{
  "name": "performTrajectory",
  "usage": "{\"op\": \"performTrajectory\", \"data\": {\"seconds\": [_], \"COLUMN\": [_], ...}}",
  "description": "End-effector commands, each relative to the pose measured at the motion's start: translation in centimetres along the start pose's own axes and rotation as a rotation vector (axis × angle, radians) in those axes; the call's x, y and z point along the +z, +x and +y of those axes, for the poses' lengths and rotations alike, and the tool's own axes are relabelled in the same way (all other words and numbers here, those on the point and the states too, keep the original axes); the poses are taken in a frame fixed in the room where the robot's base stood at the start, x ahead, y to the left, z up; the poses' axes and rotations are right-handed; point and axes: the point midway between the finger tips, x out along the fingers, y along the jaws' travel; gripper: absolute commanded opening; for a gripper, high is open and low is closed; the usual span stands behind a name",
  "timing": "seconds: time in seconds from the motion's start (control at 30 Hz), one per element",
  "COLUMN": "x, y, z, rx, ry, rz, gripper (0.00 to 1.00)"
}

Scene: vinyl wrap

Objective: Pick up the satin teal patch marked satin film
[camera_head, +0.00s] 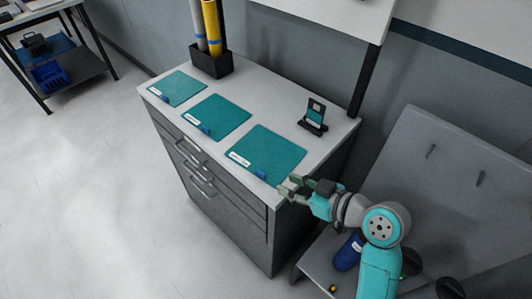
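Three flat teal patches lie in a row on the grey cabinet top: a far left patch (177,88), a middle patch (218,116) and a near right patch (268,150). Each has a small white label and a blue tab at its front edge. The label print is too small to read, so I cannot tell which is marked satin film. My gripper (290,188) is at the cabinet's front right edge, just right of the near patch's blue tab. Its fingers look apart, with nothing seen between them.
A dark holder (210,65) with yellow and grey rolls stands at the back left of the cabinet (230,212). A slanted grey panel (450,165) and a blue cylinder (348,252) are at the right.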

Motion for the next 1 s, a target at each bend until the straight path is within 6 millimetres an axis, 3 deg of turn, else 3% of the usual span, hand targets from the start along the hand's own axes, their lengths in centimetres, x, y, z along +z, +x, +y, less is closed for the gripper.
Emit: {"op": "performTrajectory", "data": {"seconds": [0.17, 0.43, 0.77, 1.0], "x": [-1.3, -1.3, -1.2, -1.1], "y": [0.4, 4.1, 6.6, 9.9], "z": [0.0, -0.2, -0.2, -0.3], "rx": [-0.041, -0.045, -0.042, -0.043], "ry": [-0.042, -0.046, -0.045, -0.045], "rz": [-0.003, -0.005, -0.004, -0.004], "gripper": [0.35, 0.35, 0.35, 0.35]}}
